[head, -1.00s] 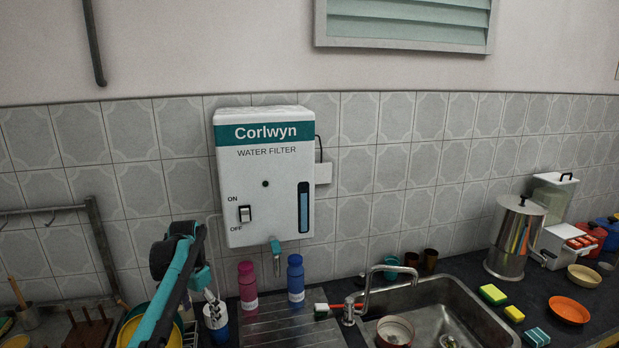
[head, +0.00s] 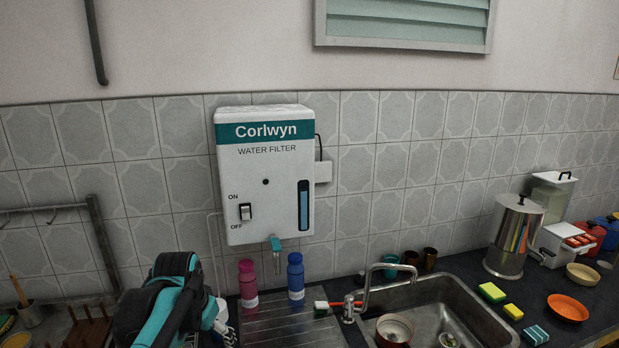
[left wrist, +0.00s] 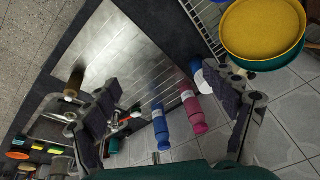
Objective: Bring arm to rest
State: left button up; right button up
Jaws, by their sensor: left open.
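My left arm comes in at the lower left of the head view, its teal and black links in front of the counter. In the head view its gripper is mostly hidden behind the arm. In the left wrist view my left gripper (left wrist: 168,105) shows its two dark-padded fingers spread wide apart with nothing between them. The ribbed steel drainboard (left wrist: 135,60) lies beyond the fingers. Two dark brown tumblers (head: 421,260) stand behind the sink, apart from my gripper. My right gripper is in neither view.
A white water filter (head: 265,180) hangs on the tiled wall. A pink bottle (head: 247,283) and a blue bottle (head: 296,278) stand below it, right of my arm. The sink (head: 440,312) lies to the right. A yellow plate (left wrist: 262,28) shows in the left wrist view.

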pick_arm(q)
jog(key=s+d+f+n+t, duration=0.1)
jog(key=s+f, duration=0.3)
jog(key=s, duration=0.4)
jog(key=s+d+f+n+t, duration=0.1)
jog(key=s+d+f, duration=0.3)
jog(key=s, duration=0.5)
jog(key=shift+n+t, duration=0.4)
jog(key=shift+t, duration=0.5)
